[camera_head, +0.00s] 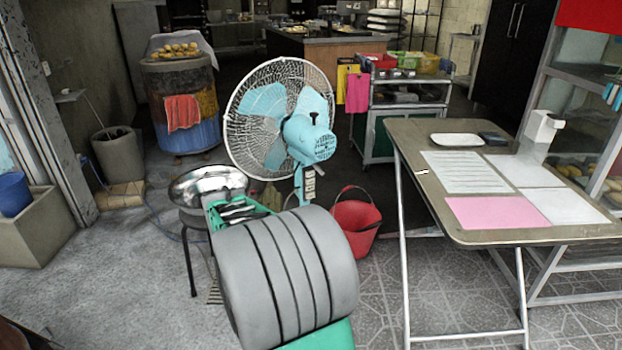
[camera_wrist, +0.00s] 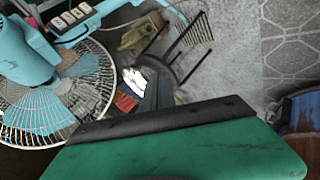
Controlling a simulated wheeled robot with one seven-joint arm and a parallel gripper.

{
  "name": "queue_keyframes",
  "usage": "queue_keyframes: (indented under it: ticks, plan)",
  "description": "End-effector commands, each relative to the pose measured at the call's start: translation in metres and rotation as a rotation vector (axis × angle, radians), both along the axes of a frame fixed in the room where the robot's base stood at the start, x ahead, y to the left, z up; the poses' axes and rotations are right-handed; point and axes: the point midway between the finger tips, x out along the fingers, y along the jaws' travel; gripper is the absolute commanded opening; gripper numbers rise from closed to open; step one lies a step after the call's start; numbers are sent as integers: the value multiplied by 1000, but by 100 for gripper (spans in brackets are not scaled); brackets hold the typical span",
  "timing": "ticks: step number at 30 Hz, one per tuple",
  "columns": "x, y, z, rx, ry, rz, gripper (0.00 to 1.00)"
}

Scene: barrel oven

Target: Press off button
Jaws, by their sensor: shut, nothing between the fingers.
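The light-blue fan (camera_head: 285,118) with a white wire cage stands beyond my grey arm link in the head view. Its button panel (camera_head: 310,183) on the stem is small there. In the wrist view the fan (camera_wrist: 55,95) fills the left side. Its row of pale push buttons (camera_wrist: 70,17) shows at the upper left; I cannot tell which is off. My gripper (camera_wrist: 165,118), green with a dark edge, crosses the bottom of the wrist view. It is shut and empty, and apart from the buttons in the picture. My arm link hides part of the fan's lower stem.
A metal bowl (camera_head: 208,184) sits on a stool left of the fan. A red bucket (camera_head: 354,220) stands right of it. A folding table (camera_head: 420,180) with papers is at the right.

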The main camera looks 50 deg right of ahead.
Motion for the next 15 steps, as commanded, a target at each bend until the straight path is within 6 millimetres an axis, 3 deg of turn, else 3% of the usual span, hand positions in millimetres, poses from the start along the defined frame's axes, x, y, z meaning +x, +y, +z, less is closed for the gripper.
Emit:
queue_keyframes:
  ticks: [1, 4, 9, 12, 15]
  plan:
    - [5, -35, -9, -76, 7, 6, 0]
    - [11, -106, -15, -265, 34, 35, 0]
    - [-6, -222, -30, -595, 150, 61, 0]
    - [-25, -276, -37, -761, 243, 68, 0]
    - [-42, -309, -41, -875, 320, 73, 0]
